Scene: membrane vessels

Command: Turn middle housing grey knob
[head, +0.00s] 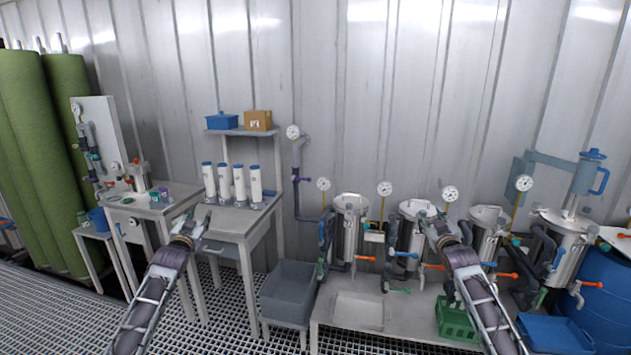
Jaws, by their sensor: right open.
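Steel cylindrical housings stand in a row on a low bench at the right. One housing (351,228) is at the left of the row, one (411,236) is nearer the middle and another (487,228) is right of it. I cannot make out a grey knob for certain at this size. My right gripper (436,219) is open and empty, in front of the gap between the last two of these and partly covering the middle one. My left gripper (197,216) looks open and empty, in front of the left table, far from the housings.
The low bench (330,338) carries pipes, orange, blue and green handles and a green crate (455,322). Gauges (385,188) stand above it. A larger housing (560,250) and blue barrel (600,310) are at right. A grey bin (287,290) stands left of the bench.

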